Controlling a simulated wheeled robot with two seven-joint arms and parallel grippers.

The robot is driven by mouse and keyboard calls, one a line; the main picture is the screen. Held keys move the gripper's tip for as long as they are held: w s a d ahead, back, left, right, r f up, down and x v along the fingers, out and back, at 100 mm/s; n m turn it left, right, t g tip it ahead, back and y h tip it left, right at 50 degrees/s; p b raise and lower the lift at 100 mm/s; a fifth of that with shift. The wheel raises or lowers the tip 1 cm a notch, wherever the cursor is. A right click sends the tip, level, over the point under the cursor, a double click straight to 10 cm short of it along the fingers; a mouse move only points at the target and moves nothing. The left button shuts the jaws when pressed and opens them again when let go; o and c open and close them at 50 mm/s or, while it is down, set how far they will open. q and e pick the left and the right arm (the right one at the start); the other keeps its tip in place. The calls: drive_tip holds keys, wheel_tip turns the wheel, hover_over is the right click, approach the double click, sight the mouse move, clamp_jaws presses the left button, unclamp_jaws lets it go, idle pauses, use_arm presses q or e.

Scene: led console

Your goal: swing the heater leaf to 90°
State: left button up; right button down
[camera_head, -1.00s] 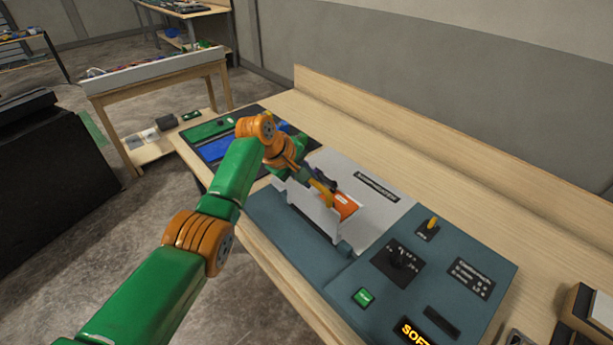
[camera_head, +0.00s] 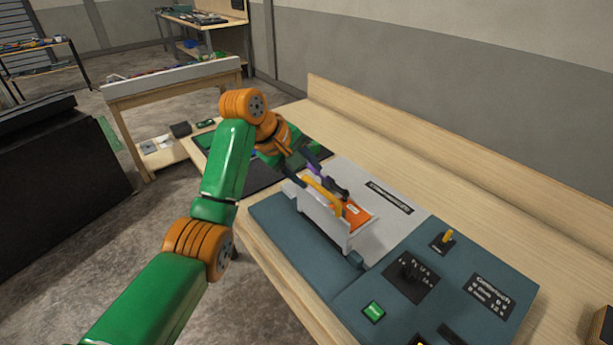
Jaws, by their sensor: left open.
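The heater leaf (camera_head: 320,217) is a pale panel standing raised on the blue-grey console (camera_head: 285,238), with a dark hinge at its near right corner. A yellow bar handle (camera_head: 322,195) runs along it. An orange labelled plate (camera_head: 357,212) shows behind the panel. My left gripper (camera_head: 328,178) is open beside the handle, on its far side. One dark finger is close to the bar; I cannot tell whether it touches. The leaf's exact angle cannot be read. My right gripper is not in view.
A pale panel (camera_head: 385,192) lies flat behind the leaf. The wooden bench (camera_head: 440,185) is bare behind the console, up to a raised back board.

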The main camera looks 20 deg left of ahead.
sight(321, 207)
use_arm(q)
drive_tip(key=shift+r, duration=0.15)
drive_tip(key=shift+c, duration=0.4)
drive_tip(key=w+a+f+b, duration=0.1)
drive_tip(key=w+a+f+t+b, duration=0.1)
drive_tip(key=f, duration=0.1)
drive_tip(key=w+a+f+t+b, duration=0.1)
drive_tip(key=f, duration=0.1)
drive_tip(key=shift+y, duration=0.3)
clamp_jaws()
drive_tip(key=w+a+f+m+t+y+b, duration=0.2)
drive_tip(key=a+f+m+t+y+b, duration=0.15)
drive_tip(key=a+f+t+b, duration=0.65)
drive_tip(key=s+d+r+m+t+h+b, duration=0.1)
drive_tip(key=s+d+m+t+h+b, duration=0.2)
drive_tip(key=s+m+h, duration=0.45)
drive_tip(key=s+d+r+m+h+b, duration=0.1)
drive_tip(key=s+d+m+h+b, duration=0.35)
drive_tip(key=s+m+h, duration=0.35)
drive_tip(key=w+d+r+n+p, duration=0.1)
drive_tip(key=w+d+r+p, duration=0.3)
drive_tip(key=w, duration=0.5)
drive_tip(key=shift+w+d+r, duration=0.2)
drive_tip(key=shift+d+r, duration=0.5)
drive_tip(key=shift+d, duration=0.25)
